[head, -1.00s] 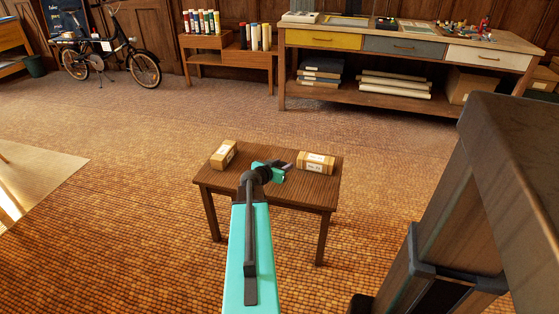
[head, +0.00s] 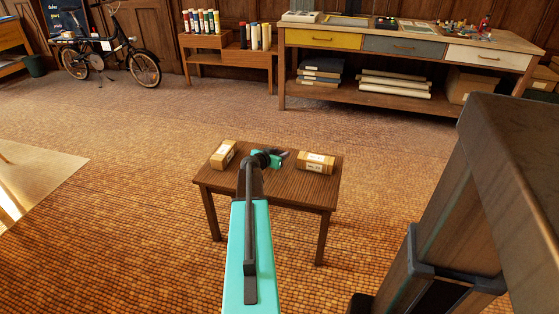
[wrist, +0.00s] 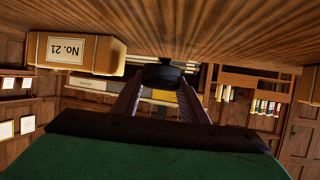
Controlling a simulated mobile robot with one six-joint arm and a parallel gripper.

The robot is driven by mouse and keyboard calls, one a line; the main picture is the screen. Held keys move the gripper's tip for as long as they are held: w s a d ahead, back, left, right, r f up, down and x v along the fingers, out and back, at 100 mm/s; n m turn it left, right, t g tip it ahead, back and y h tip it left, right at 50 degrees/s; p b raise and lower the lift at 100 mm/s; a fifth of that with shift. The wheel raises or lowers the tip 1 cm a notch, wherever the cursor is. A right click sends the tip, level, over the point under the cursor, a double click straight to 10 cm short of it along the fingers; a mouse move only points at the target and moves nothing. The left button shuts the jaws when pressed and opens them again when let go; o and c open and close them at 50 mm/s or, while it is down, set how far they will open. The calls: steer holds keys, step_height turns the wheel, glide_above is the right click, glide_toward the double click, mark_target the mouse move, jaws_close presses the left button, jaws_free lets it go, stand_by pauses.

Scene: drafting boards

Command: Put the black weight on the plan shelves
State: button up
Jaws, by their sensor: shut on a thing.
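My gripper (head: 284,154) is over the small brown table (head: 270,186), between two boxes. The wrist view is upside down, with the tabletop along its top. There the two fingers (wrist: 163,98) close at their tips on a dark, rounded thing, the black weight (wrist: 163,75). The weight is close to the tabletop; I cannot tell whether it touches. In the head view the weight is too small and covered to make out. The low stepped wooden shelves (head: 257,60), with coloured rolls standing on top, look like the plan shelves and stand by the far wall.
A tan box (head: 223,155) is left of my gripper and another labelled box (head: 316,163) is right of it. A long drawer bench (head: 405,45) stands at the back right, a bicycle (head: 105,50) at the back left. The floor between is clear.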

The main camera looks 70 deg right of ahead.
stand_by(0.4)
steer(key=shift+f, duration=1.7)
steer(key=shift+f+b, duration=0.15)
steer(key=shift+b, duration=0.35)
steer(key=o, duration=1.4)
steer(key=shift+p+v, duration=0.35)
steer(key=shift+v, duration=5.65)
steer(key=shift+s, duration=0.1)
